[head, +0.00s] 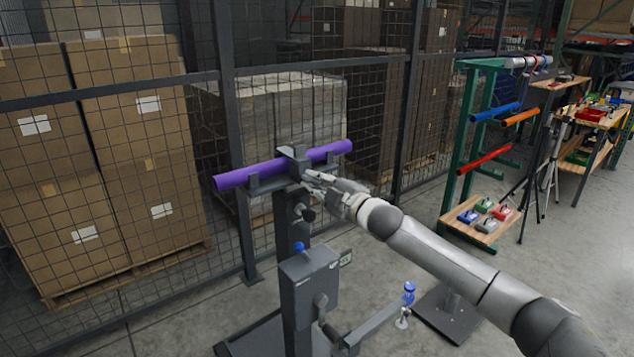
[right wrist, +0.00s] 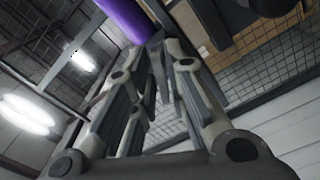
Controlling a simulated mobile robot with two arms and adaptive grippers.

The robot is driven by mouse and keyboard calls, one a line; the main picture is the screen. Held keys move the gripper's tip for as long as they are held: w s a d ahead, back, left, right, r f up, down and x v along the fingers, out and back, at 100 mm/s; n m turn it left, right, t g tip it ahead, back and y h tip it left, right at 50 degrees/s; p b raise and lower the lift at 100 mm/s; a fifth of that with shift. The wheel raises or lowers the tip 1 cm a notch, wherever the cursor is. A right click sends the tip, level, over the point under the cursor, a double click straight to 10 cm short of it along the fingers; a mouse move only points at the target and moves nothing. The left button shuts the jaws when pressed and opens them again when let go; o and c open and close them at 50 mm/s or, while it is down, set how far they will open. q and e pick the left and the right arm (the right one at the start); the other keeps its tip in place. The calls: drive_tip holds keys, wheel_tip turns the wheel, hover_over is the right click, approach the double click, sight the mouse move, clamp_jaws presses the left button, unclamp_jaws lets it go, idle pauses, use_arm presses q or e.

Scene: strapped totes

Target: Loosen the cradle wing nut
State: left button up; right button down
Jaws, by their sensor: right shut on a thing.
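A purple tube (head: 235,179) lies across the dark cradle (head: 254,185) on top of a grey stand. It also shows at the top of the right wrist view (right wrist: 127,18). A dark clamp block (head: 292,153) sits over the tube's middle. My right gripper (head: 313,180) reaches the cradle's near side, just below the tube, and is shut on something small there. This fits the cradle wing nut, but the fingers hide it in both views. In the right wrist view the fingers (right wrist: 163,62) converge below the tube. My left gripper is not in view.
The stand carries a grey box (head: 308,285) and a lower arm with a blue knob (head: 408,288). A wire mesh fence (head: 300,68) stands close behind the cradle. A green rack (head: 462,130) with coloured tubes stands at right. Floor between is mostly clear.

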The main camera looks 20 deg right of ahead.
drive_tip(key=shift+f, duration=0.25)
drive_tip(key=c, duration=1.7)
unclamp_jaws()
drive_tip(key=shift+o, duration=0.5)
drive_tip(key=shift+r, duration=0.1)
drive_tip(key=shift+s, duration=0.1)
drive_tip(key=v, duration=1.2)
